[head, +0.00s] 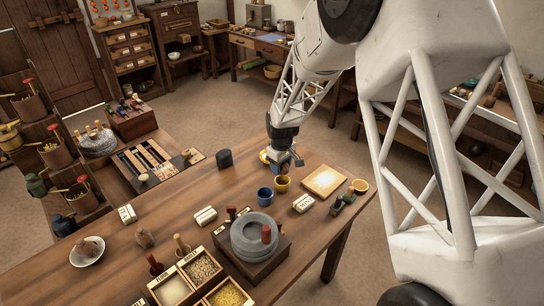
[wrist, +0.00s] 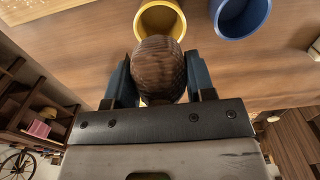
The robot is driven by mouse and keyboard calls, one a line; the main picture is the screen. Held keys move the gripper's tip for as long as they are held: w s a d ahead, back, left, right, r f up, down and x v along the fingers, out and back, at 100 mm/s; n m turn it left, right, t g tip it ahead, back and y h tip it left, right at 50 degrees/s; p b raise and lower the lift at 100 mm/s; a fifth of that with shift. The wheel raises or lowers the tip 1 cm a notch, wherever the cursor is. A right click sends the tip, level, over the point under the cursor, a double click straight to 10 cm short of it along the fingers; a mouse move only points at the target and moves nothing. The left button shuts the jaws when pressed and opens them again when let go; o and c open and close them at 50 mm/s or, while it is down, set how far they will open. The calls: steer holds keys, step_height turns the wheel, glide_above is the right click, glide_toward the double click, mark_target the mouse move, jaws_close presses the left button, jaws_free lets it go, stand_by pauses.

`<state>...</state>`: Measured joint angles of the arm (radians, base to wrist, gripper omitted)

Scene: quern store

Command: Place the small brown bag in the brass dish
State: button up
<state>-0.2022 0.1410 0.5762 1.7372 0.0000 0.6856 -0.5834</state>
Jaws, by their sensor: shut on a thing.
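My gripper (head: 285,165) is low over the far side of the table, just behind the yellow cup. In the wrist view my gripper (wrist: 157,85) is shut on a rounded brown, ribbed thing (wrist: 158,62), which looks like the small brown bag. In the head view the held thing is hidden by the gripper. A brass-coloured dish (head: 359,186) stands near the table's right edge, apart from the gripper. Another yellow thing (head: 264,156) shows just left of the gripper, partly hidden; I cannot tell what it is.
A yellow cup (head: 282,184) and a blue cup (head: 264,195) stand close in front of the gripper. A pale square board (head: 324,181) lies between cup and dish. A grey quern (head: 254,240) and a dark cylinder (head: 225,159) stand nearby. Bare wood (head: 185,195) is at left.

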steer(key=shift+f, duration=0.65)
steer(key=shift+w, duration=0.1)
steer(key=w+a, duration=0.1)
steer(key=w, duration=0.4)
steer(key=w+a+f, duration=0.1)
steer(key=w, duration=0.3)
steer(key=w+a, duration=0.1)
steer(key=w, duration=0.4)
steer(key=shift+w+f, duration=0.15)
steer(key=shift+w, duration=0.15)
steer(key=shift+w, duration=0.1)
steer(key=shift+w, duration=0.15)
steer(key=shift+w+a+f, duration=0.1)
steer(key=shift+w+f, duration=0.1)
steer(key=shift+f, duration=1.6)
steer(key=shift+f, duration=0.3)
